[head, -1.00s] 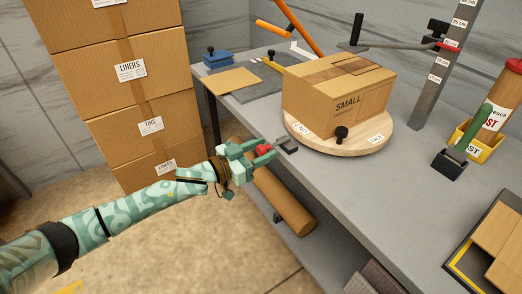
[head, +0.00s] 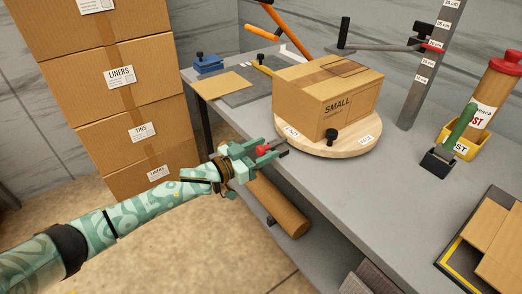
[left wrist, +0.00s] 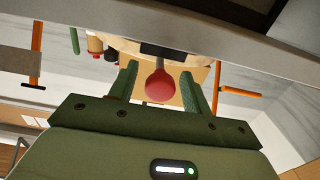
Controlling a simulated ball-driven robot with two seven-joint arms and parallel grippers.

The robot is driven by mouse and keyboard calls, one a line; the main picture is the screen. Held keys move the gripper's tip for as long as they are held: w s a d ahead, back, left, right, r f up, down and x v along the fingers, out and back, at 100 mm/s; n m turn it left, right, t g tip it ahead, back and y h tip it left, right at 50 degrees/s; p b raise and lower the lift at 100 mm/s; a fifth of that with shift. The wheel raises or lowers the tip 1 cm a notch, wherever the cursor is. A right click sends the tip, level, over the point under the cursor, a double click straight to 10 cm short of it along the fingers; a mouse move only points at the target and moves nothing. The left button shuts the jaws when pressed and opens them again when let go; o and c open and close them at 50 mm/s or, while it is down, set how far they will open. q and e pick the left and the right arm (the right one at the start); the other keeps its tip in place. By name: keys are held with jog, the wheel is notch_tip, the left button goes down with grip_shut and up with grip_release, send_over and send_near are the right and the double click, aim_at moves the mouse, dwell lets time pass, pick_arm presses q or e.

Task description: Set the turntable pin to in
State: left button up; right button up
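The turntable pin shows as a red round knob (head: 262,149) at the table's near edge, beside a dark bracket below the turntable (head: 345,145). My left gripper (head: 268,149) is open, with its green fingers on either side of the knob. In the left wrist view the knob (left wrist: 160,86) sits between the two spread fingers (left wrist: 158,88), with a gap visible on both sides. The round wooden turntable carries a cardboard box marked SMALL (head: 325,100) and a black knob (head: 331,136). My right gripper is not in view.
The grey table (head: 330,185) is clear in front of the turntable. A cardboard tube (head: 280,205) lies below the table edge, close under my left gripper. Stacked cartons (head: 120,80) stand at the left. A measuring post (head: 424,75) and a green-handled tool (head: 460,125) stand at the right.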

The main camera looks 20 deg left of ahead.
pick_arm(q)
jog(key=p+v, duration=0.4)
jog(key=v, duration=1.2)
jog(key=shift+a, duration=0.15)
jog(key=shift+s, duration=0.15)
